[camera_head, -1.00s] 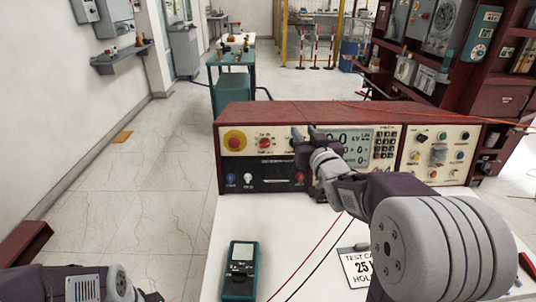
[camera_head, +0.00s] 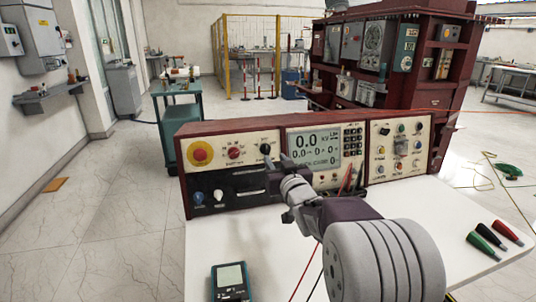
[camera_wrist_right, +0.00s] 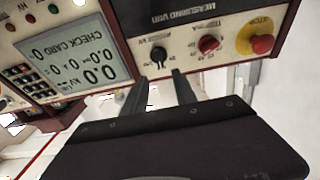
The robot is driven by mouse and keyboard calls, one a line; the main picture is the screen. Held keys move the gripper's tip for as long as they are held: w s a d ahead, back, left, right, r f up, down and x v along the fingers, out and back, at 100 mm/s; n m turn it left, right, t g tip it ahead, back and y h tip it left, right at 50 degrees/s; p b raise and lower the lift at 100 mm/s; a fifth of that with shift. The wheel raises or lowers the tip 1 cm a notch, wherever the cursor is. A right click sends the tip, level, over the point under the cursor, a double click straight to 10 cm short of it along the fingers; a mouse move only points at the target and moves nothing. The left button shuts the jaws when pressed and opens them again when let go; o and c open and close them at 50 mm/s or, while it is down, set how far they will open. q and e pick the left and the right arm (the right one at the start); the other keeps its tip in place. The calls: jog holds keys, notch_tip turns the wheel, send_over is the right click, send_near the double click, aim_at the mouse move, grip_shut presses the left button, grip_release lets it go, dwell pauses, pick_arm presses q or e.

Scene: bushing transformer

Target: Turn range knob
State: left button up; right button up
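The transformer test console (camera_head: 330,136) stands on a white table. Its panel has a black knob (camera_head: 265,149), a red knob (camera_head: 234,152) and a yellow-ringed red stop button (camera_head: 200,153). Labels are too small to tell which is the range knob. My right gripper (camera_head: 278,161) is just in front of and below the black knob. In the right wrist view the gripper (camera_wrist_right: 160,74) is open and empty, its fingertips short of the black knob (camera_wrist_right: 158,55), which lies between their lines. The red knob also shows there (camera_wrist_right: 208,45). My left gripper is out of view.
A handheld meter (camera_head: 230,282) lies at the table's front left. Red and black leads run from the panel across the table. Black, green and red clips (camera_head: 492,236) lie at the right. The display (camera_head: 316,148) reads 0.0 kV.

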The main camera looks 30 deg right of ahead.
aim_at(267, 147)
jog(key=x, duration=0.8)
jog(key=shift+w+b, duration=0.1)
jog(key=shift+b, duration=0.3)
grip_shut()
